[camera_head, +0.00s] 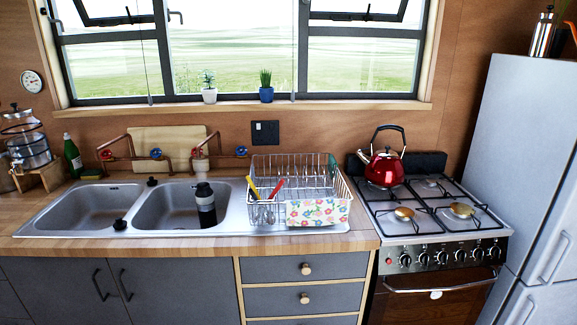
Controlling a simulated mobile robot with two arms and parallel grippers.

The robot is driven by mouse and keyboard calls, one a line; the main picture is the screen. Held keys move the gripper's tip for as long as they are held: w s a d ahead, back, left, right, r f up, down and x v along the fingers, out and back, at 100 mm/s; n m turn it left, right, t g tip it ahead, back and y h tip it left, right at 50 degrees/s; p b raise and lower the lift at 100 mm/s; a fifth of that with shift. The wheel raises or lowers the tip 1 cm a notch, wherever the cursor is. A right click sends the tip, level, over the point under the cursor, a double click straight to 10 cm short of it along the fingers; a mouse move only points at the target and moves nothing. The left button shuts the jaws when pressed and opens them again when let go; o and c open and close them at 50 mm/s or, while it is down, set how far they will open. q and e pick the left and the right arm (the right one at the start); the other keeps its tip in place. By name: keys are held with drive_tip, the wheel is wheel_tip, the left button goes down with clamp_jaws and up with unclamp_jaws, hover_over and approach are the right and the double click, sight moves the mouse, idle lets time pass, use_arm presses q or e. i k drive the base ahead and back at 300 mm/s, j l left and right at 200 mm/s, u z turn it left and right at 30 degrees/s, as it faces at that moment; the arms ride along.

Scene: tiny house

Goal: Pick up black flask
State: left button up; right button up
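A black flask (207,214) with a grey band around its middle stands upright in the right basin of the double sink (232,222). Its black top rises above the basin's rim level in the picture. Nothing covers it from this side. Neither of my grippers shows in the head view.
A wire dish rack (331,187) with a floral cloth (317,212) stands right of the sink. Copper taps (200,152) rise behind it. A red kettle (384,170) sits on the gas stove (430,210). A green bottle (73,157) stands at left. The wooden front counter strip is clear.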

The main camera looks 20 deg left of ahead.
sight(204, 196)
drive_tip(key=u, duration=1.4)
